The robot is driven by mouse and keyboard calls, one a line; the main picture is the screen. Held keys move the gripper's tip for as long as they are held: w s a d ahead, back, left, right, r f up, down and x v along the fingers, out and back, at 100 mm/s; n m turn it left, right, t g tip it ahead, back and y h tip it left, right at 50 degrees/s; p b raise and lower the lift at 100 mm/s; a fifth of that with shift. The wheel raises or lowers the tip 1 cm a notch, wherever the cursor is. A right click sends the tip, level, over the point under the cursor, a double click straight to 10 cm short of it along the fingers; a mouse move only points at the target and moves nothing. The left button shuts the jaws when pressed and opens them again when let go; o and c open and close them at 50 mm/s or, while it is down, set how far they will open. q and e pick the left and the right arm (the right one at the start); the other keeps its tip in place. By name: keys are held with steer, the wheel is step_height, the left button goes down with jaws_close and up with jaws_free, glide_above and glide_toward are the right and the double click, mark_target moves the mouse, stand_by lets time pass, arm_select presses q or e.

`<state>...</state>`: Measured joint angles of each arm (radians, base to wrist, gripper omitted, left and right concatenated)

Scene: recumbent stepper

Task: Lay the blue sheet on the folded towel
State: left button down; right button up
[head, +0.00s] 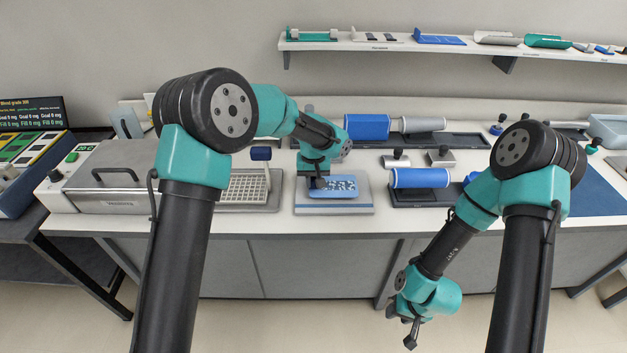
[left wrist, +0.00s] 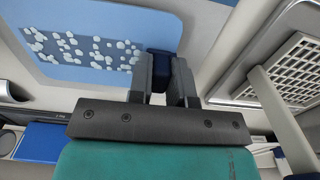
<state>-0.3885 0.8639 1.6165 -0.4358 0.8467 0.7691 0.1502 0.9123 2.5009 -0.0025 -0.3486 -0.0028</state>
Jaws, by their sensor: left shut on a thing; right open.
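A light blue panel with white flecks (head: 343,184), which looks like the blue sheet, lies over a pale blue-and-grey slab (head: 333,208) on the counter. The panel also fills the upper left of the left wrist view (left wrist: 75,50). My left gripper (head: 318,183) is over the panel's left part, pointing down. It is shut on a dark blue block (left wrist: 160,62) at the panel's edge; whether the block is joined to the panel I cannot tell. I cannot clearly tell which layer is the folded towel. My right gripper (head: 411,340) is open and empty, low in front of the counter.
A grid rack (head: 245,188) with a dark blue-topped handle (head: 261,153) stands just left of the slab. Blue rollers (head: 420,177) on dark trays are to the right, with another (head: 366,127) behind. A metal box (head: 120,178) is far left.

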arm_select(q)
steer(key=shift+f, duration=0.75)
stand_by(0.9)
steer(key=c, duration=0.7)
jaws_free()
steer(key=shift+o, duration=0.2)
steer(key=shift+r, duration=0.1)
steer(key=shift+r, duration=3.45)
step_height(320, 180, up, 17)
steer(key=shift+r, duration=0.2)
